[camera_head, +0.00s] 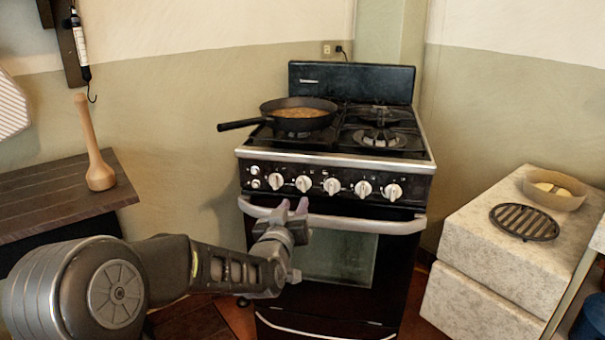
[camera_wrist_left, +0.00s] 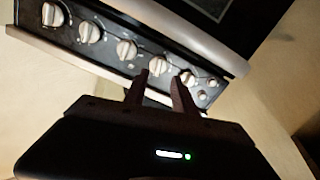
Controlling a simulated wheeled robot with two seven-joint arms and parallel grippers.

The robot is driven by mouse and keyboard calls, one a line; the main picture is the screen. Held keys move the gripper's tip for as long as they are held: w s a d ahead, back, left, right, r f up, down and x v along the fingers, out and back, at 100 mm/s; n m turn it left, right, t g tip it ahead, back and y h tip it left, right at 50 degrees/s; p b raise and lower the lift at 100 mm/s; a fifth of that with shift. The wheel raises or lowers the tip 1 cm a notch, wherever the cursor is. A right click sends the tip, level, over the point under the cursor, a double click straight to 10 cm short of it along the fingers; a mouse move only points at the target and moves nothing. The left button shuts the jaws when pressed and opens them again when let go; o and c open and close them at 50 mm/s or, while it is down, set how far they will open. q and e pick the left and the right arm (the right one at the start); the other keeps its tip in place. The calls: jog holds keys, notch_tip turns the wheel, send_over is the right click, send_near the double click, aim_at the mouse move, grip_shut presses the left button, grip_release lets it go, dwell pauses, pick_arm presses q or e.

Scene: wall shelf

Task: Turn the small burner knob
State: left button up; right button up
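The stove's front panel (camera_head: 318,187) carries a row of several white knobs; which one is the small burner knob cannot be told. The leftmost knob (camera_head: 275,181) sits beside two small round buttons (camera_head: 255,177). The second knob from the left (camera_head: 303,183) shows in the left wrist view (camera_wrist_left: 160,61) just beyond and between my fingertips. My left gripper (camera_head: 292,206) is open and empty, its fingers pointing up at the panel from in front of the oven handle. It also shows in the left wrist view (camera_wrist_left: 157,76). Contact with a knob is not visible. My right gripper is not in view.
The light oven handle (camera_head: 370,225) runs below the knobs. A wooden counter (camera_head: 60,200) stands left, and a pale stone counter (camera_head: 500,240) stands right.

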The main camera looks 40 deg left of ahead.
aim_at(302, 186)
pick_arm(q)
jog(key=shift+r+x, duration=0.2)
jog(key=shift+x, duration=1.7)
jog(key=shift+r+x, duration=0.2)
jog(key=shift+x, duration=1.7)
jog(key=shift+c, duration=0.2)
grip_shut()
